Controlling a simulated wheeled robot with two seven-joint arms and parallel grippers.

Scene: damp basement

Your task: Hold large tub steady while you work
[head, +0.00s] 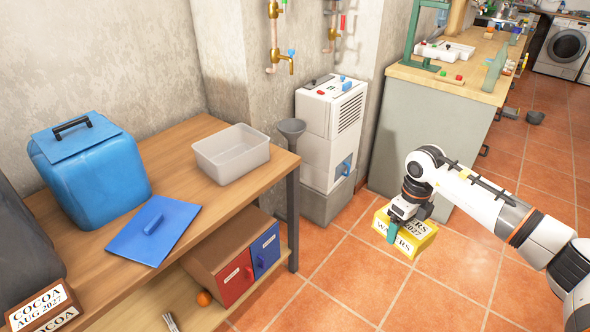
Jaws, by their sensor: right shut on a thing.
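A big blue tub (90,165) with a blue lid and dark handle stands on the wooden bench (185,150) at the left. A smaller pale, open tub (232,155) sits to its right near the back of the bench and looks empty. I cannot tell for certain which is the large tub. My right gripper (393,224) is shut on a yellow box (412,241) with "WAFERS" lettering, away from both tubs and right of the bench. A teal piece shows at its jaws, and the jaws cover part of the box. My left gripper is out of view.
A blue flat lid (153,228) lies on the bench by its front edge. A red and blue drawer unit (236,262) and an orange ball (204,298) are on the shelf below. A white dehumidifier (331,125) stands by the wall.

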